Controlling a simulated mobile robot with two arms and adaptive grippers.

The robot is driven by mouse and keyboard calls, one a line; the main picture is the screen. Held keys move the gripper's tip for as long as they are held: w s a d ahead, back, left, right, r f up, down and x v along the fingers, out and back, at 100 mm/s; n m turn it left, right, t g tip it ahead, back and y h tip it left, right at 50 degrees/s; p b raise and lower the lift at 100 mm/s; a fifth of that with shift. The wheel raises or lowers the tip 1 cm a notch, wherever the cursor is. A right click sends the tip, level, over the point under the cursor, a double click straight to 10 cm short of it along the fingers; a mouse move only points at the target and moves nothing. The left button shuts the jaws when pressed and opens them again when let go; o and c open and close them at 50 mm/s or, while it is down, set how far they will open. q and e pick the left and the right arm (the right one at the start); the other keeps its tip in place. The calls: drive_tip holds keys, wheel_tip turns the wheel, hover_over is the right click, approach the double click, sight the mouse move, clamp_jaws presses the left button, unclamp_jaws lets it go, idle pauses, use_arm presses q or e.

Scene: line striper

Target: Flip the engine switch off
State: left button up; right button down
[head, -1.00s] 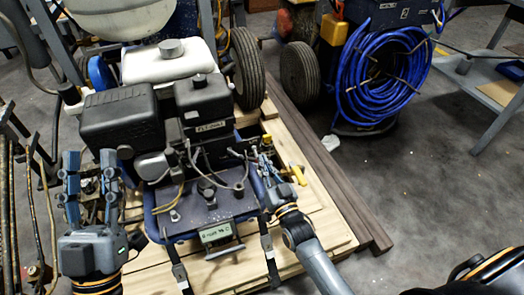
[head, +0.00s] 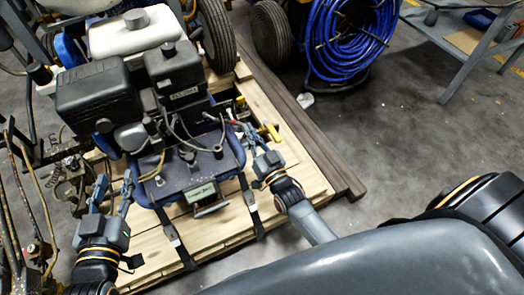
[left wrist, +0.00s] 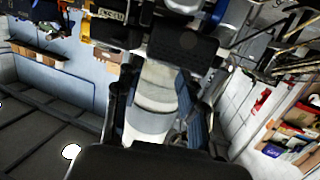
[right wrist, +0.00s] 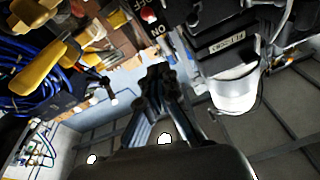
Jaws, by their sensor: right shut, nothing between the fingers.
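The engine switch (right wrist: 150,15) shows at the top of the right wrist view as a small red and black part on a plate lettered ON and OFF. Its lever position is too small to tell. The black engine (head: 98,95) of the striper is in the head view. My right gripper (head: 246,131) is at the engine's right front side, beside a yellow-handled lever. In the right wrist view my right gripper (right wrist: 156,76) is shut and empty, with its tips below the switch plate; I cannot tell whether they touch anything. My left gripper (head: 113,184) is open and empty, left of the engine's front plate.
The striper stands on a wooden pallet (head: 290,160). A yellow-handled lever (head: 272,133) sticks out near my right gripper. A blue hose coil (head: 345,40) and a grey bench (head: 480,60) stand behind. Thin rods (head: 22,190) stand at the left.

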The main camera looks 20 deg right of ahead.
use_arm(q)
drive_tip(key=f, duration=0.1)
drive_tip(key=s+f+g, duration=0.1)
drive_tip(key=a+f+g, duration=0.1)
drive_tip(key=f, duration=0.1)
drive_tip(key=shift+s+y+p, duration=0.2)
drive_tip(key=shift+y+p, duration=0.1)
drive_tip(key=shift+y, duration=0.1)
use_arm(e)
drive_tip(key=f+v, duration=0.1)
drive_tip(key=v, duration=0.5)
drive_tip(key=shift+f, duration=0.25)
use_arm(q)
drive_tip(key=shift+r, duration=0.1)
